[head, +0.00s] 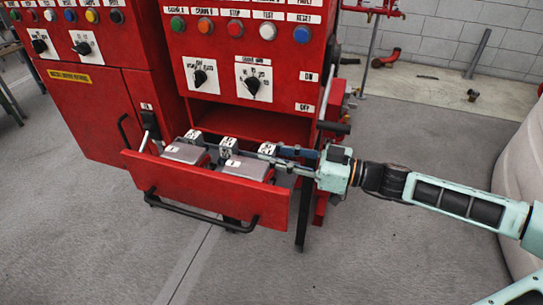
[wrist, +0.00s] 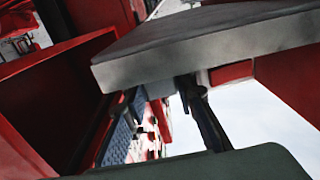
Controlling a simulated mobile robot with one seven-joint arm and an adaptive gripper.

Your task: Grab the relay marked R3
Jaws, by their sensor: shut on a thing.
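Several small white relays with dark markings stand in the open red drawer (head: 205,187) in the head view, among them one at the back left (head: 194,135) and one near the middle (head: 227,144). Their markings are too small to read, so I cannot tell which is R3. My gripper (head: 273,155) reaches in from the right, low over the drawer's right part. It is shut on a small white block, seemingly a relay (head: 266,148), partly hidden by the fingers. In the wrist view a large grey slab covers much of the picture, and the fingers show only partly.
Flat grey boxes (head: 247,168) lie in the drawer beside the relays. The red control cabinet (head: 240,70) with buttons and knobs rises behind it. A black handle (head: 200,212) runs along the drawer front. A pale rounded tank (head: 520,170) stands at right; the floor in front is clear.

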